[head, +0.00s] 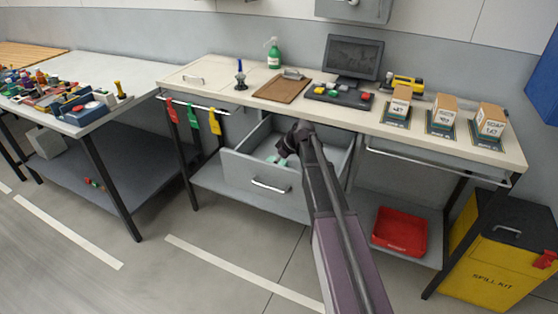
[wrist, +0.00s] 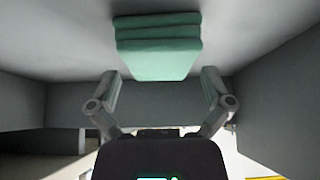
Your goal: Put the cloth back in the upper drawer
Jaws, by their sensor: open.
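The folded pale green cloth (wrist: 158,48) lies inside the open drawer (head: 235,165) under the bench. In the head view only a bit of the cloth (head: 272,159) shows, the rest being hidden by my arm and the drawer front. My gripper (head: 288,150) is down inside the drawer, close to the cloth. In the wrist view the gripper (wrist: 159,78) is open, its two fingers apart on either side of the cloth's near end. The cloth lies beyond the fingertips, and nothing is held. I cannot tell whether the fingers touch it.
The drawer's grey walls stand close around my gripper. The benchtop (head: 225,85) above holds a clipboard (head: 282,88), a screen (head: 353,58), a green bottle (head: 274,56) and several boxes. A red tray (head: 400,231) is on the lower shelf. A yellow spill kit bin (head: 500,265) stands at right.

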